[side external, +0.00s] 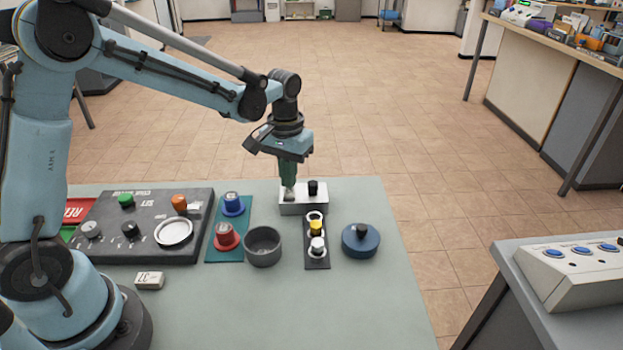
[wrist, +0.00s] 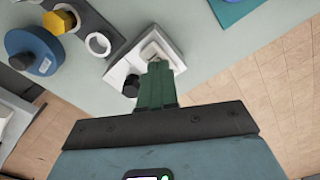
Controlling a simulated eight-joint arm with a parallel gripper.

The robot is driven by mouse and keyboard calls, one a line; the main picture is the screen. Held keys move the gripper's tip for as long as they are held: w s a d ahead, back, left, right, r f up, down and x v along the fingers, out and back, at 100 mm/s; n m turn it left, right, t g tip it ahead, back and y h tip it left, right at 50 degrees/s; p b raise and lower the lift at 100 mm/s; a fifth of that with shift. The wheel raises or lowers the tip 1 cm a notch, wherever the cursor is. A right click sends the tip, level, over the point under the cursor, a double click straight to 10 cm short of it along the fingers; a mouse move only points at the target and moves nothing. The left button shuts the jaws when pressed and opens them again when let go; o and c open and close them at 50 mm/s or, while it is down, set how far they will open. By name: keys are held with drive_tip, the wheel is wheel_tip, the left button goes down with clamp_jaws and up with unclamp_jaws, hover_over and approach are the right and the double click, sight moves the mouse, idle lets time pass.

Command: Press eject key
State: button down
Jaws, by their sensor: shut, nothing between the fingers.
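A small white box (side external: 303,207) stands near the far edge of the table, with a black key (side external: 313,187) on its right part. It also shows in the wrist view (wrist: 119,72), with the black key (wrist: 131,86) and a pale grey key (wrist: 149,52). My gripper (side external: 289,191) is shut and empty, pointing down at the left part of the box. In the wrist view its green fingers (wrist: 158,67) end right by the pale key and hide part of it. I cannot tell whether they touch it. No eject label is readable.
A black strip (side external: 317,262) with yellow and white pieces and a blue round pot (side external: 360,241) stand in front of the box. A grey cup (side external: 263,246), a teal board (side external: 224,255) and a dark control panel (side external: 150,242) lie left. The table's right front is clear.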

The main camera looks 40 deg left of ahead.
sight(286, 191)
wheel_tip(286, 191, up, 7)
drive_tip(key=shift+f, duration=0.15)
idle(0.6)
drive_tip(key=s+d+r+m+t, duration=0.1)
drive_tip(key=s+m+t, duration=0.2)
drive_tip(key=s+t, duration=0.4)
drive_tip(key=shift+s+r, duration=0.4)
drive_tip(key=shift+s, duration=3)
drive_tip(key=c, duration=1.8)
unclamp_jaws()
